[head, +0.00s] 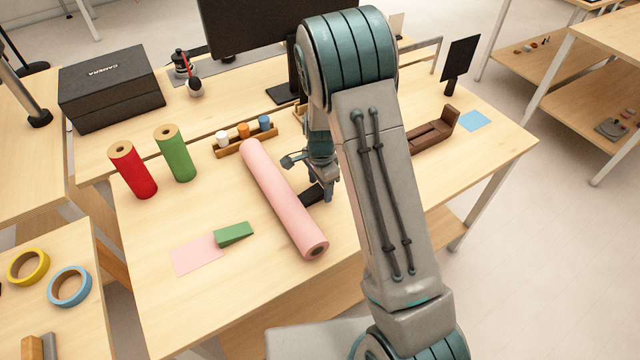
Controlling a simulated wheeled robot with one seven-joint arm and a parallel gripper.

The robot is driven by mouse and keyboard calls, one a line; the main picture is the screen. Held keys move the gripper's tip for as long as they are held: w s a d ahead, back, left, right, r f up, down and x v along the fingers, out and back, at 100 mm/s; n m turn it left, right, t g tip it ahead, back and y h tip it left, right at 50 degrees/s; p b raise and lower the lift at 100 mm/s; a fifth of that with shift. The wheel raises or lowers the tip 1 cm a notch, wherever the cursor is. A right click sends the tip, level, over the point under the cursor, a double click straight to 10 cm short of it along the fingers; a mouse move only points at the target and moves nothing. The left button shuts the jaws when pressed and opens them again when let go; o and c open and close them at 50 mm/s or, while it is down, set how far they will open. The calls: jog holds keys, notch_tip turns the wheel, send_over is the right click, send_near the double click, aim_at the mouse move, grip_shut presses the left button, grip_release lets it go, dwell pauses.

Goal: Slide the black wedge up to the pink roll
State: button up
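The pink roll (283,200) lies on its side on the table, slanting from upper left to lower right. The black wedge (311,194) lies on the table just right of the roll. Its left end is very close to the roll; I cannot tell whether they touch. My gripper (328,192) is low over the table at the right end of the black wedge. My arm hides part of it, and its opening is not clear. A green wedge (234,234) lies left of the roll, on the edge of a pink sheet (197,255).
A red roll (132,170) and a green roll (176,154) stand upright at left. A wooden rack (247,147) with small jars is behind the pink roll. A brown wooden holder (436,130) and blue sheet (475,121) are at right.

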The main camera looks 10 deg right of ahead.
notch_tip(320, 180, up, 14)
jog(key=shift+b, duration=0.45)
jog(key=shift+f, duration=0.1)
dwell(0.4)
jog(key=s+d+r+n+t, duration=0.1)
jog(key=s+d+r+n, duration=0.1)
jog(key=s, duration=0.6)
jog(key=s+d+r+n+t, duration=0.1)
jog(key=s+r+n, duration=0.3)
jog(key=s+n, duration=0.3)
jog(key=s+d+r+n+t, duration=0.1)
jog(key=s+d+r+n, duration=0.1)
jog(key=s, duration=0.6)
jog(key=r+n, duration=0.1)
jog(key=n, duration=0.1)
jog(key=shift+s+d+r+n, duration=0.25)
jog(key=shift+s+d+n, duration=0.05)
jog(key=shift+s+d, duration=0.1)
